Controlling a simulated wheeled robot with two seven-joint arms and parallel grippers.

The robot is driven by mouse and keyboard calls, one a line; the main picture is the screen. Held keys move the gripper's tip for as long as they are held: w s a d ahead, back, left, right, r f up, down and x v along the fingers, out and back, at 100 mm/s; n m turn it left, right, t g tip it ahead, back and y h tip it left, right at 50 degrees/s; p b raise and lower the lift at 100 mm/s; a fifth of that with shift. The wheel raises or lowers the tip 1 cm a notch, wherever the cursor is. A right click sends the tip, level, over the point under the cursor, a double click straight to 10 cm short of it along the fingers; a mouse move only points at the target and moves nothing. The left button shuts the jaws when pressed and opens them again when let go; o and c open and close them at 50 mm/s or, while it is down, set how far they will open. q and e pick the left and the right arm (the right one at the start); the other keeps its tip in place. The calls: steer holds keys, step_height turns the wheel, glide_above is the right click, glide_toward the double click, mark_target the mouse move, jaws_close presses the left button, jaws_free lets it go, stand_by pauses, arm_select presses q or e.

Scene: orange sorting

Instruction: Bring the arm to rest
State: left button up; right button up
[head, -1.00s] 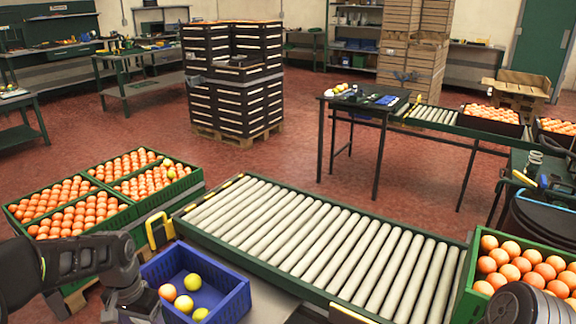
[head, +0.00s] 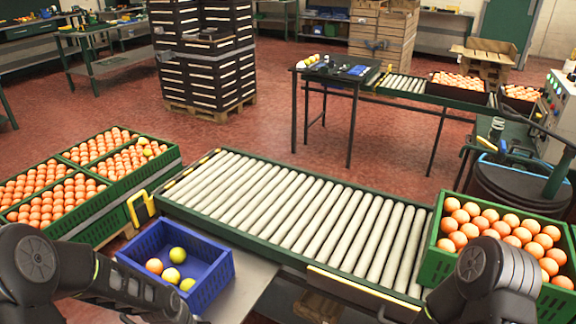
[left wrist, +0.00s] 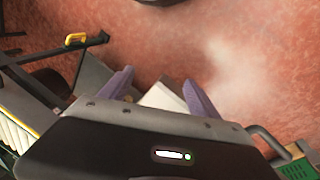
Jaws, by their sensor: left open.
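My left arm comes in from the left in the head view and runs in front of the blue crate (head: 215,284); its gripper is not clearly shown there. In the left wrist view my left gripper (left wrist: 160,92) is open, its two purple-grey fingers apart with no fruit between them, above the red floor. The blue crate holds several yellow-green and orange fruits (head: 178,255). My right arm shows at the lower right of the head view, in front of the green crate of oranges (head: 442,268); its gripper is out of sight.
A roller conveyor (head: 290,210) crosses the middle. Green crates of oranges (head: 100,209) stand at the left, with a yellow handle (head: 140,207) nearby. A black crate stack (head: 205,60) and a dark table (head: 330,78) stand behind. Red floor is clear between them.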

arm_select(q)
steer(key=s+d+f+n+h+p, duration=0.1)
steer(key=s+d+f+n+p, duration=0.1)
steer(key=s+d, duration=1.1)
step_height(320, 180, down, 3)
steer(key=shift+s+r+p, duration=0.1)
steer(key=shift+s+p, duration=0.6)
steer(key=shift+p, duration=0.1)
steer(key=shift+d, duration=0.1)
